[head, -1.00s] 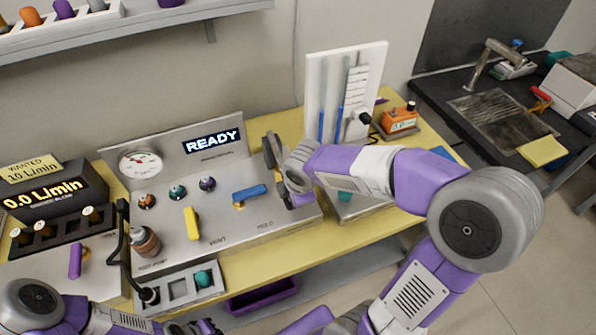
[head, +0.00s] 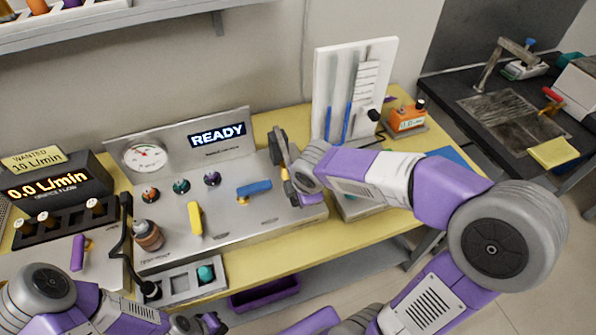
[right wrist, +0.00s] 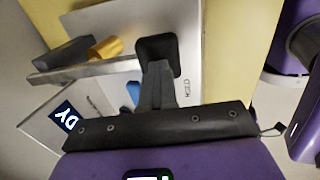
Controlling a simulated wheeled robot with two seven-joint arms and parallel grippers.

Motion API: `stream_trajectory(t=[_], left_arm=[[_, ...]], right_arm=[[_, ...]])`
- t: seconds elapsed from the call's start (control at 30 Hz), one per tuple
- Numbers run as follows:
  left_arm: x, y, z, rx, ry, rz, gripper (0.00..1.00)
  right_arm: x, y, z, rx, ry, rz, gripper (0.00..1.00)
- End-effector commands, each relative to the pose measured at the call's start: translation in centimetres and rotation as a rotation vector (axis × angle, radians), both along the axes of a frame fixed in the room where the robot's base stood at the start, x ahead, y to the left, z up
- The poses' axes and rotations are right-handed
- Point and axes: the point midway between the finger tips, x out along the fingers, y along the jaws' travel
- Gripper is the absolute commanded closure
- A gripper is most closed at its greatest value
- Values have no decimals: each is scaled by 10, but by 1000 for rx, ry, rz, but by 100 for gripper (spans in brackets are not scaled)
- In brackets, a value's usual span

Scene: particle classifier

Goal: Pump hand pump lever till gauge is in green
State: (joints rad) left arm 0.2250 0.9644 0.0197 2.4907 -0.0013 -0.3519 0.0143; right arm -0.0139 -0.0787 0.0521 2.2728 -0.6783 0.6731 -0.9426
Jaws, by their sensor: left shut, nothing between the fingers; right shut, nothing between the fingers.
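The pressure gauge (head: 145,157), a round white dial with coloured marks, is on the panel's back plate at left. Its needle is too small to read surely. The hand pump lever (head: 279,148), a grey bar, stands at the panel's right end. My left gripper (head: 208,323) is shut and empty at the bottom edge.
The display (head: 217,136) reads READY.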

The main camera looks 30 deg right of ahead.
Motion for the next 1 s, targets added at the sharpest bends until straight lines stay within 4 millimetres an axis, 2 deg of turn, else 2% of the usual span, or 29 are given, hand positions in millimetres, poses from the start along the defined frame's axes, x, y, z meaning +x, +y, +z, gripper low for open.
stream_trajectory(t=[0.03,0.2,0.4,1.0], left_arm=[[0,0,7,0,0,0,100],[0,0,19,0,0,0,100],[0,0,26,0,0,0,100],[0,0,26,0,0,0,100]], right_arm=[[-4,1,13,0,-5,1,100],[-16,3,43,-2,-14,1,100],[-24,4,63,-3,-20,2,100],[-25,5,66,-3,-22,2,100]])
